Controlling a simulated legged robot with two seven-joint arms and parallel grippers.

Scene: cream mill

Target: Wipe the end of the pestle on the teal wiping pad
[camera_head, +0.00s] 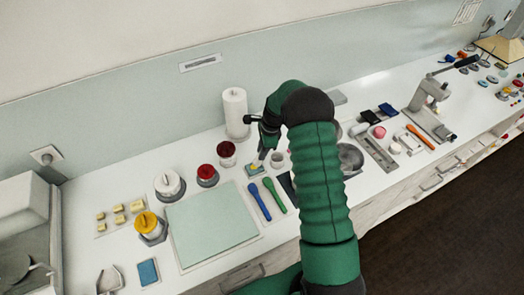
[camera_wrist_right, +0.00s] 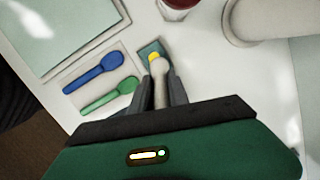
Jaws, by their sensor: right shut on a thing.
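My right gripper (camera_head: 262,154) reaches down over the teal wiping pad (camera_head: 250,172). In the right wrist view the gripper (camera_wrist_right: 164,88) is shut on the pale pestle (camera_wrist_right: 161,72). The pestle's far end points at the teal pad (camera_wrist_right: 147,48) and overlaps it in the picture. A yellow patch (camera_wrist_right: 154,57) shows at that end, over the pad; I cannot tell whether it is on the pestle or on the pad. Whether the pestle touches the pad is also unclear. My left gripper is not in view.
A blue spoon (camera_head: 259,201) and a green spoon (camera_head: 275,195) lie in front of the pad. A red-topped jar (camera_head: 226,152) and a paper roll (camera_head: 235,112) stand behind. A small pale cup (camera_head: 277,159) is close right. A pale green board (camera_head: 212,222) lies left.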

